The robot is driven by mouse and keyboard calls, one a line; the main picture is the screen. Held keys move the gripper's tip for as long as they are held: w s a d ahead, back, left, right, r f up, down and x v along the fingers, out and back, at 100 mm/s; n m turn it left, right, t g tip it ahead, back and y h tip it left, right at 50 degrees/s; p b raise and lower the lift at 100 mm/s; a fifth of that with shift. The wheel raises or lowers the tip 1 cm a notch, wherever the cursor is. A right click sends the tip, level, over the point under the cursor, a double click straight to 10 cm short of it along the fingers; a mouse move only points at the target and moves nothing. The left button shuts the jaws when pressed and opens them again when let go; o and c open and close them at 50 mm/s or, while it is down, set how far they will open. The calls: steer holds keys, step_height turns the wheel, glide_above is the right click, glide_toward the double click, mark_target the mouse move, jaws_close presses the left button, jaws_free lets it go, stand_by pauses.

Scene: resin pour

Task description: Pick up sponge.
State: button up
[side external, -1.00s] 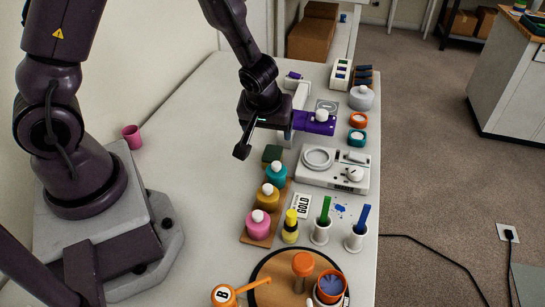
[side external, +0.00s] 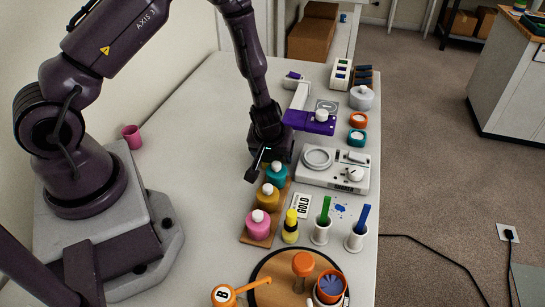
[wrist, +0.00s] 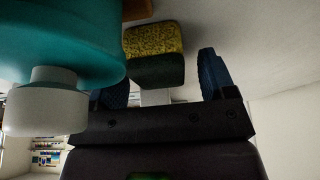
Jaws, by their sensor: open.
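The sponge (wrist: 155,45), with a yellow face and a dark green face, lies in the wrist view just ahead of the fingers. My gripper (wrist: 163,84) is open, with a blue ribbed finger on each side of the sponge's line. Nothing is held, and a gap seems to remain between the fingertips and the sponge. In the side view my gripper (side external: 262,165) is low over the table beside the teal bottle, and it hides the sponge there.
The teal bottle (side external: 277,175) stands very close to my gripper; it also fills the left of the wrist view (wrist: 70,45). Amber (side external: 268,196) and pink (side external: 258,224) bottles follow in its row. A white scale (side external: 335,172) stands to the right. The table left of my gripper is clear.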

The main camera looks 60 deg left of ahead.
steer(key=shift+f, duration=0.15)
steer(key=c, duration=1)
step_height(320, 180, up, 10)
steer(key=shift+r, duration=0.1)
steer(key=shift+o, duration=0.2)
stand_by(0.4)
